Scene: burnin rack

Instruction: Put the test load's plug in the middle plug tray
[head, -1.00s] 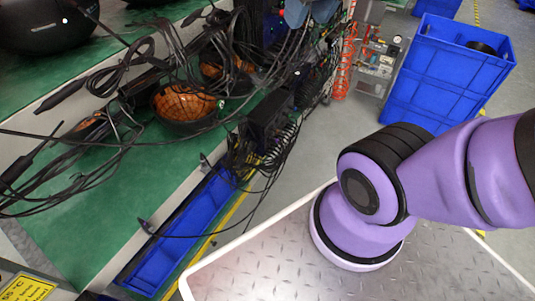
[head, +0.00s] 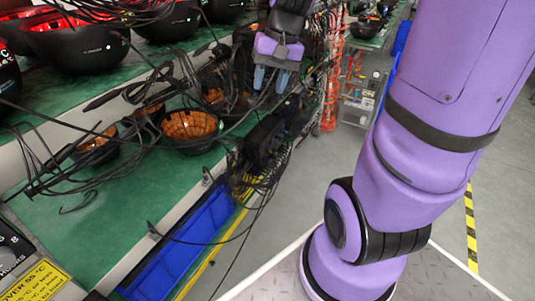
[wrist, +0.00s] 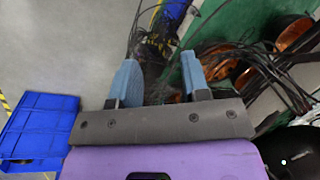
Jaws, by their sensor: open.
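My gripper (head: 270,80) is open and empty, with two blue fingers, over the far part of the bench in the head view. In the wrist view its fingertips (wrist: 160,65) stand apart, with tangled dark cables beyond them. A black box-like unit with cables (head: 262,140) hangs at the bench's front edge, below the gripper in the picture; I cannot tell whether it is the test load. The load's plug cannot be singled out among the cables. A long blue tray (head: 190,245) runs below the front edge; I cannot tell which part is the middle plug tray.
The green bench (head: 60,225) holds copper-lined black bowls (head: 190,130) and loose cables. Black rounded units (head: 80,45) stand on the upper shelf. A red coiled hose (head: 331,90) hangs farther back. A blue crate (wrist: 40,130) stands on the floor; the grey aisle (head: 300,190) is clear.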

